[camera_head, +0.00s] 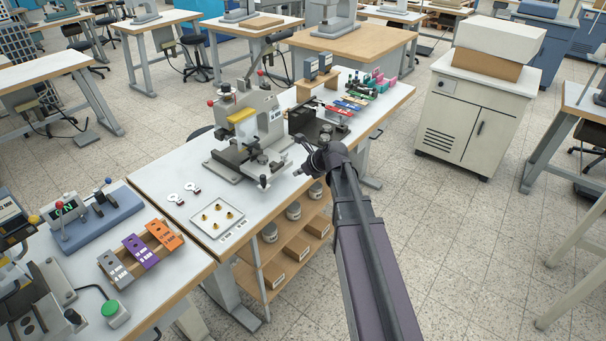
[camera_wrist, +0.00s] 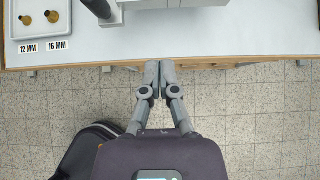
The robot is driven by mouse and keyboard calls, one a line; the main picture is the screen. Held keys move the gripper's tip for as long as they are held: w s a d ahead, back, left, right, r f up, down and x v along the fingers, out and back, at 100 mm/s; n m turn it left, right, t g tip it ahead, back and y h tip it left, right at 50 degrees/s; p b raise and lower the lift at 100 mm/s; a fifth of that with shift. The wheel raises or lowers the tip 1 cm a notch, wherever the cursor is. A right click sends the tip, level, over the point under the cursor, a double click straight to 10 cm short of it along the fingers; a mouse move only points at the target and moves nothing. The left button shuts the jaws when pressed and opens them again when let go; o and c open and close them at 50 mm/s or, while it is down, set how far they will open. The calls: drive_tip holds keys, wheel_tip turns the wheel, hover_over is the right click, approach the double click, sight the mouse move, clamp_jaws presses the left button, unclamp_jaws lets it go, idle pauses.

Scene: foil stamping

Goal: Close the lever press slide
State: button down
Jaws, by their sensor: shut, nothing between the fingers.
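The lever press (camera_head: 270,118) stands on the white workbench, a grey body with a yellow block. Its low slide (camera_head: 228,159) sticks out at the press's lower left. A black-topped handle (camera_head: 264,181) stands at the base's front corner. In the wrist view only a grey edge of the press (camera_wrist: 175,4) and a dark cylindrical part (camera_wrist: 98,7) show at the top. My gripper (camera_wrist: 159,66) is shut and empty, at the bench's front edge, apart from the press. In the head view my gripper (camera_head: 299,172) is small, right of the handle.
A white tray (camera_head: 238,223) with brass pieces lies left of the press; it also shows in the wrist view (camera_wrist: 64,34). Two small washers-like parts (camera_head: 175,198) lie nearby. A dark box (camera_head: 303,119) stands right of the press. Shelves with boxes (camera_head: 297,247) sit under the bench.

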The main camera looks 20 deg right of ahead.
sight(254, 161)
drive_tip(key=w+a+f+b, duration=0.1)
drive_tip(key=w, duration=0.1)
drive_tip(key=w+a+f+b, duration=0.1)
drive_tip(key=w+f, duration=0.1)
drive_tip(key=w+a+f+b, duration=0.1)
drive_tip(key=a, duration=0.1)
drive_tip(key=shift+w+f+b, duration=0.15)
drive_tip(key=shift+w+b, duration=0.2)
drive_tip(key=shift+w, duration=0.05)
drive_tip(key=shift+w+a, duration=0.45)
drive_tip(key=shift+w, duration=0.05)
drive_tip(key=w+a, duration=0.2)
drive_tip(key=w, duration=0.1)
drive_tip(key=w+a, duration=0.2)
drive_tip(key=w, duration=0.1)
drive_tip(key=w+a, duration=0.3)
drive_tip(key=shift+w, duration=0.35)
drive_tip(key=shift+s+d, duration=0.1)
drive_tip(key=shift+s, duration=0.05)
